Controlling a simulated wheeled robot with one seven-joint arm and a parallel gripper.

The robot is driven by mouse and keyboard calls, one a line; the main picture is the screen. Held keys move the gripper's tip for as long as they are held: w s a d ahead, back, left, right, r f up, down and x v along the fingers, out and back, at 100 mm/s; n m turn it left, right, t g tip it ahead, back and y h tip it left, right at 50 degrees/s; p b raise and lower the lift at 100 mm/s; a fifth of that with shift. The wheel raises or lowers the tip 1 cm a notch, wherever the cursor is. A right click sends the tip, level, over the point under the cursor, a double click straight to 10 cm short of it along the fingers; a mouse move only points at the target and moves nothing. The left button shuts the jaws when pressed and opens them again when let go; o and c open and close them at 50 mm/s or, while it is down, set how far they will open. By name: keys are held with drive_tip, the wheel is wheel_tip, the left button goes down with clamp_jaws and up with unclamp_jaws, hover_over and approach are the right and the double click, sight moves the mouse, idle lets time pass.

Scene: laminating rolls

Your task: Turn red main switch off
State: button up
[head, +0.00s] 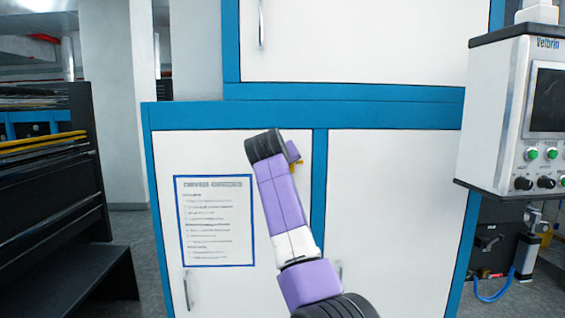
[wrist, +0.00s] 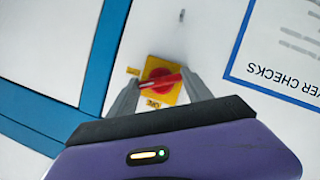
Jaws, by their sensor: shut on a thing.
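In the wrist view, the red main switch (wrist: 162,80) is a red rotary handle on a yellow plate (wrist: 153,62) fixed to a white cabinet panel. Dark lettering shows on the plate's edges; one label by the handle seems to read "OFF" or "ON", but I cannot tell which. My gripper (wrist: 160,84) has its two grey fingers on either side of the red handle and is shut on it. The handle lies nearly level in this tilted view. In the head view my purple arm reaches up to the cabinet and hides the switch; only a small yellow bit (head: 296,168) shows.
A framed check sheet (head: 213,220) hangs on the left cabinet door, beside the switch. Blue frame strips (head: 319,190) edge the cabinet. A control box (head: 515,110) with knobs and a screen stands at right. A dark rack (head: 60,200) is at left.

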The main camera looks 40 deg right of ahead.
drive_tip(key=m+t+y+p, duration=0.1)
drive_tip(key=m+y, duration=0.1)
drive_tip(key=m, duration=0.1)
drive_tip(key=shift+s+d+m+y, duration=0.1)
drive_tip(key=shift+m+y, duration=0.3)
idle(0.6)
drive_tip(key=o, duration=1.4)
drive_tip(key=shift+c, duration=0.2)
drive_tip(key=shift+s, duration=0.1)
drive_tip(key=b+v, duration=0.2)
drive_tip(key=v, duration=0.5)
drive_tip(key=shift+s+a, duration=0.2)
drive_tip(key=shift+s, duration=0.05)
drive_tip(key=shift+r, duration=0.15)
